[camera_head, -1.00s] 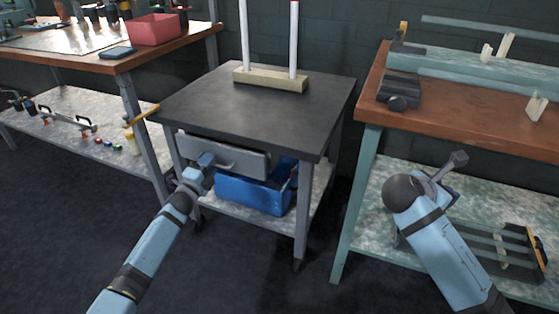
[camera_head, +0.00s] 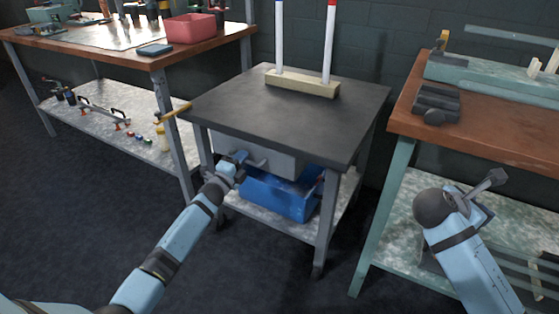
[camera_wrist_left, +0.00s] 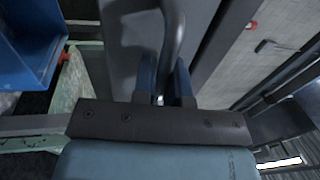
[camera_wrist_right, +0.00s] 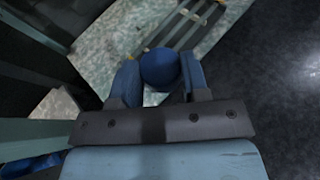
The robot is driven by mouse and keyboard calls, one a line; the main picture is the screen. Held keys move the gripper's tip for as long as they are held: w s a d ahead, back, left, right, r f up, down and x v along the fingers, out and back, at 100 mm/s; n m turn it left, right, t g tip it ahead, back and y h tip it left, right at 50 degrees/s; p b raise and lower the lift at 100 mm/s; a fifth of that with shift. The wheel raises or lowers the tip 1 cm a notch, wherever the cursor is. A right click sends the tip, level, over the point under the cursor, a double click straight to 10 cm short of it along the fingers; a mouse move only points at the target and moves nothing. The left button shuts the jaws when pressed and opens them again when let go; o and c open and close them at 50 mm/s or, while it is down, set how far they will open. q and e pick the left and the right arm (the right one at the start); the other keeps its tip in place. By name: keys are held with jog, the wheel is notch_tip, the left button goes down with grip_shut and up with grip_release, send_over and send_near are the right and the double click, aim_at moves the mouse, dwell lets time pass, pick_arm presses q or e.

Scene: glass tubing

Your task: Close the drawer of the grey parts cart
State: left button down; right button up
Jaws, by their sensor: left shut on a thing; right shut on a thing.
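The grey parts cart (camera_head: 290,100) stands in the middle of the head view with a dark top. Its grey drawer front (camera_head: 285,163) is under the top's front edge; how far it stands out is hard to tell. My left gripper (camera_head: 238,160) is at the drawer front. In the left wrist view its fingers (camera_wrist_left: 165,85) are shut on the curved grey drawer handle (camera_wrist_left: 174,30). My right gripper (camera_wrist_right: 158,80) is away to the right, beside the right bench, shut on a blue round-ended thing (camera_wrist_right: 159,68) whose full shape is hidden.
A blue bin (camera_head: 280,195) sits on the cart's lower shelf, below the drawer. A wooden block (camera_head: 302,83) with two upright tubes stands on the top. A bench (camera_head: 175,60) stands left, another (camera_head: 490,110) right. Dark floor is free in front.

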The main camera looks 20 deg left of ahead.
pick_arm(q)
jog(key=shift+r, duration=0.1)
pick_arm(e)
jog(key=shift+r, duration=0.1)
pick_arm(q)
jog(key=c, duration=1.2)
grip_release()
jog(key=shift+w, duration=0.1)
